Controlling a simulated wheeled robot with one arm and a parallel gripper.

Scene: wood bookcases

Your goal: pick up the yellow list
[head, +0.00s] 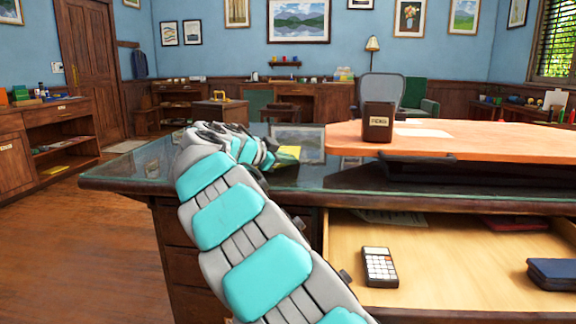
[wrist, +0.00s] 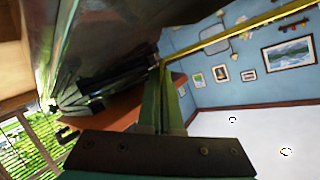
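The yellow list (head: 290,151) shows as a small yellow patch just beyond the end of my arm, over the glass-topped desk (head: 130,172). In the wrist view the list is a thin yellow edge (wrist: 240,35) running from the fingertips to the upper right. My gripper (wrist: 161,85) has its green fingers close together, with the yellow edge between them, so it looks shut on the list. In the head view my arm hides the gripper's fingers and part of the list. I cannot tell how far the list is above the glass.
An orange-brown board (head: 470,142) lies on the desk to the right, with a dark box (head: 378,122) on it. An open drawer (head: 460,268) juts out below, holding a calculator (head: 380,267) and a dark blue book (head: 552,273). The wood floor (head: 80,250) at left is clear.

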